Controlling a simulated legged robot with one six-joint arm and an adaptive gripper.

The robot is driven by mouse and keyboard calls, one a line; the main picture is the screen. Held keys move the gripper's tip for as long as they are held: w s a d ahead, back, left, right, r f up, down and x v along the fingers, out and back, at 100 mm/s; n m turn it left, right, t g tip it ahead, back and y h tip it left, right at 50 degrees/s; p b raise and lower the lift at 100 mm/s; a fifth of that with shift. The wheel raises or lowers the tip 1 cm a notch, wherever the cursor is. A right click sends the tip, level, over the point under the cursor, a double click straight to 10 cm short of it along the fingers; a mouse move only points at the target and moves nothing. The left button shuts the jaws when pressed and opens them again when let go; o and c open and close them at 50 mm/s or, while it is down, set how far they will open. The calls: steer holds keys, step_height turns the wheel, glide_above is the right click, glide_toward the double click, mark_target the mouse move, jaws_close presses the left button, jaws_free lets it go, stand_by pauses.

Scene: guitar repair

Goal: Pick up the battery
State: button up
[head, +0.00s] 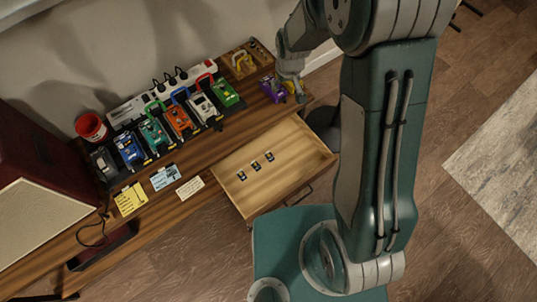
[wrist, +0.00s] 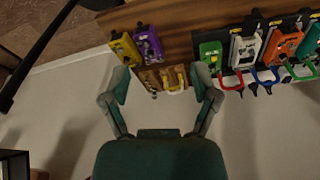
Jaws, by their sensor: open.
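Three small dark blocks (head: 255,167) with light marks lie in a row in the open drawer (head: 290,184) in the head view. They look like batteries, but they are too small to be sure. My gripper (head: 291,88) is above the far right end of the bench, beyond the drawer and well away from the blocks. In the wrist view my gripper (wrist: 162,84) is open, its fingers spread, with nothing held. A purple pedal (wrist: 149,45) and a yellow pedal (wrist: 124,49) lie ahead of it. The blocks do not show in the wrist view.
Several colored pedals (head: 178,121) stand in a row on the bench (head: 170,210), before a white power strip (head: 146,98). A wooden holder (head: 240,62) with a yellow-handled tool sits at the back. A red cup (head: 91,127) and a dark red amplifier (head: 40,165) are left.

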step_height(320, 180, down, 14)
steer(key=a+n+g, duration=0.1)
steer(key=a, duration=0.2)
steer(key=n+g, duration=0.1)
glide_above(269, 155)
steer(key=f, duration=2)
steer(key=shift+w+d+f, duration=0.15)
steer(key=shift+w+f, duration=0.05)
steer(key=shift+s+f, duration=0.15)
steer(key=shift+f, duration=1.15)
steer(key=shift+s+f, duration=0.1)
steer(key=shift+f, duration=1.2)
jaws_close()
